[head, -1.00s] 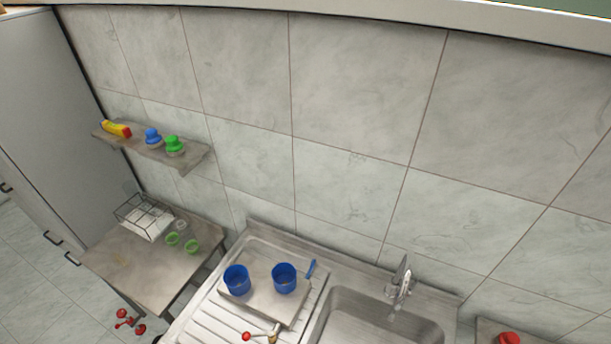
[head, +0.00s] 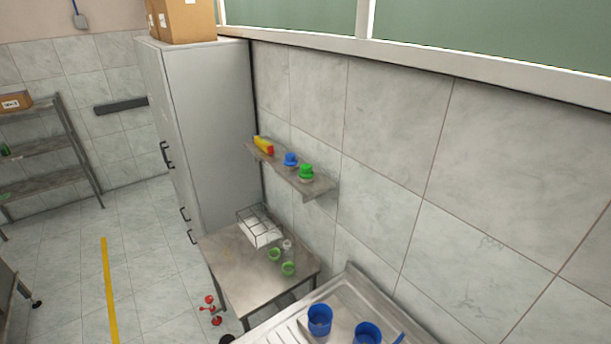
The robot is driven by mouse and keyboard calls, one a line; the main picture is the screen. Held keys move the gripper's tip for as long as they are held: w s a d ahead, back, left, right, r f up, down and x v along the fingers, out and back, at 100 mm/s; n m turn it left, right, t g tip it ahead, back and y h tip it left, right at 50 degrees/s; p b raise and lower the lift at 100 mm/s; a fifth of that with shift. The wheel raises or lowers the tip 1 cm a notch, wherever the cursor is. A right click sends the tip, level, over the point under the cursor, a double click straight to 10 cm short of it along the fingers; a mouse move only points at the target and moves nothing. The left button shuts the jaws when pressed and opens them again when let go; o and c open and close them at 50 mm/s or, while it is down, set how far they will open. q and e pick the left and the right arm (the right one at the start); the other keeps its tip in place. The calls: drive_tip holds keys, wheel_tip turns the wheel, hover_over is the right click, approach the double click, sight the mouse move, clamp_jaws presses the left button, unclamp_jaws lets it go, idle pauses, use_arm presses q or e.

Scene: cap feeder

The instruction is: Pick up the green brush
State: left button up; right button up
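The green brush (head: 306,172) stands on a small wall shelf (head: 320,187), at its right end. It has a green top and a paler base. A similar blue brush (head: 290,159) stands just left of it. Neither of my grippers shows in the head view, so their distance from the brush and their state cannot be seen. Nothing covers the green brush.
A yellow and red item (head: 264,146) lies at the shelf's left end. Below is a table (head: 240,278) with a wire rack (head: 262,228) and green cups (head: 288,268). A tall grey cabinet (head: 215,120) stands left; blue cups (head: 319,320) are on the sink unit.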

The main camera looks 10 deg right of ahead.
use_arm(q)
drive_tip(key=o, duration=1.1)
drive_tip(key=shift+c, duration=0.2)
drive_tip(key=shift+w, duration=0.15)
